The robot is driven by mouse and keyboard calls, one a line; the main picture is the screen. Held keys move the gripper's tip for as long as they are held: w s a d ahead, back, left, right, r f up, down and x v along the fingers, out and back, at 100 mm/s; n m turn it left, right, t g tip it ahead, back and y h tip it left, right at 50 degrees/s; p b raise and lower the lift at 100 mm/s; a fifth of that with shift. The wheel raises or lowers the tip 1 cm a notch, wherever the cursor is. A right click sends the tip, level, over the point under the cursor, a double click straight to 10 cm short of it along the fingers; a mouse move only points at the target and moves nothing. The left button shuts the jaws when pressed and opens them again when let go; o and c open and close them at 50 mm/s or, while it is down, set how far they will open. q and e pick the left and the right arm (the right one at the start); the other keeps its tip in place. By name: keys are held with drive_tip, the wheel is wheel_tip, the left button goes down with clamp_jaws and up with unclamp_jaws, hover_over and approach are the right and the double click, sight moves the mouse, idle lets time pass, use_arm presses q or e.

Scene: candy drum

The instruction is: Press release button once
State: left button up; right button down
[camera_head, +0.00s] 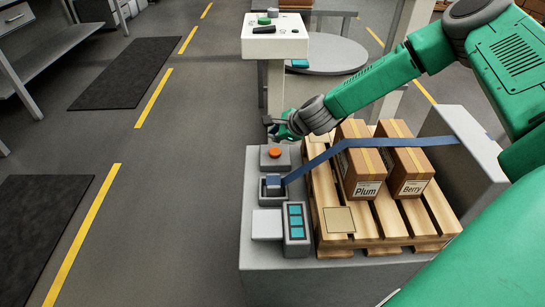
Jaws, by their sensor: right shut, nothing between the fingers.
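An orange round button (275,152) sits on a grey box at the back left of the grey platform. My right gripper (274,128) is shut and empty, just behind and above this button, apart from it as far as I can tell. Its fingertips are small and partly hard to make out. A white control panel (272,46) on a post stands farther back, with a green button (264,20) and a dark handle or switch on it. No label that I can read says which button is the release button. My left gripper is not in view.
A teal-celled unit (296,222) stands in front. The floor at left is clear around dark mats.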

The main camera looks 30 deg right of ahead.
sight(275, 151)
drive_tip(key=f, duration=0.1)
drive_tip(key=d+f+b, duration=0.1)
drive_tip(key=f, duration=0.1)
drive_tip(key=f+b, duration=0.1)
drive_tip(key=shift+d+f, duration=0.35)
drive_tip(key=shift+d, duration=0.05)
drive_tip(key=shift+a+f+b, duration=0.1)
drive_tip(key=shift+a+b, duration=0.05)
drive_tip(key=shift+b, duration=0.25)
drive_tip(key=shift+a, duration=0.25)
drive_tip(key=shift+a+r, duration=0.4)
drive_tip(key=shift+a, duration=0.15)
drive_tip(key=shift+d+f, duration=0.3)
drive_tip(key=shift+d, duration=0.45)
drive_tip(key=shift+a+r, duration=0.2)
drive_tip(key=shift+a, duration=0.4)
drive_tip(key=shift+d+f, duration=0.2)
drive_tip(key=shift+d, duration=0.3)
drive_tip(key=shift+a+f+b, duration=0.15)
drive_tip(key=shift+f+b, duration=0.1)
drive_tip(key=shift+b, duration=0.05)
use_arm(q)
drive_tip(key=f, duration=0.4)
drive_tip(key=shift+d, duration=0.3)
use_arm(e)
drive_tip(key=shift+a+r, duration=0.1)
drive_tip(key=shift+a, duration=0.15)
